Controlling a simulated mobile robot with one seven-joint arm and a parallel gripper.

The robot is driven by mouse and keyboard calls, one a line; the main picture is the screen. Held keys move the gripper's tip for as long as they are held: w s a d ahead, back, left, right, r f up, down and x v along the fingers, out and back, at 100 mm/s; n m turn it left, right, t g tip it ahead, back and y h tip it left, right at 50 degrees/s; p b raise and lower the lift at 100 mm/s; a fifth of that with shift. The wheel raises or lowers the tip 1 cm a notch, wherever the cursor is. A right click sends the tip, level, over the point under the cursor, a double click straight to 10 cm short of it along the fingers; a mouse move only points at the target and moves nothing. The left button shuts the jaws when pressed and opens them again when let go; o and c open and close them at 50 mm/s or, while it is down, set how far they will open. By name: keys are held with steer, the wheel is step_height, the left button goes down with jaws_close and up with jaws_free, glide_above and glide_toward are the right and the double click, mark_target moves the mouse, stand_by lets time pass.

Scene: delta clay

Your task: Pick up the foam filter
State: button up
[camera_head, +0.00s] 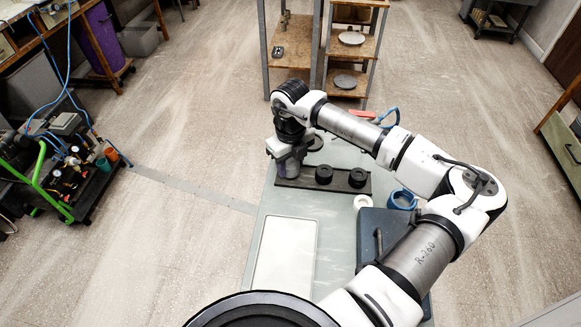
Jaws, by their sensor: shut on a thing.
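My gripper (287,164) is at the left end of a dark strip-like holder (340,181) on the grey-green table. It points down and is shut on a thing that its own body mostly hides. I cannot tell whether that thing still touches the holder. Two black round pieces, one in the middle (323,174) and one at the right (357,178), stand on the holder. A dark round piece (316,143) lies behind the holder, partly covered by my arm. I cannot tell for sure which piece is the foam filter.
The table (268,222) also bears a white tray (285,252), a white ring (362,202), a blue ring-shaped thing (402,199) and a dark blue case (372,232). A red-handled tool (362,114) lies at the back. Shelves (345,60) stand behind. Floor at the left is open.

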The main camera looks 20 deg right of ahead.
mark_target(290, 164)
step_height(290, 164, up, 18)
steer(key=b, duration=0.4)
steer(key=shift+a+r, duration=0.15)
steer(key=shift+r, duration=0.1)
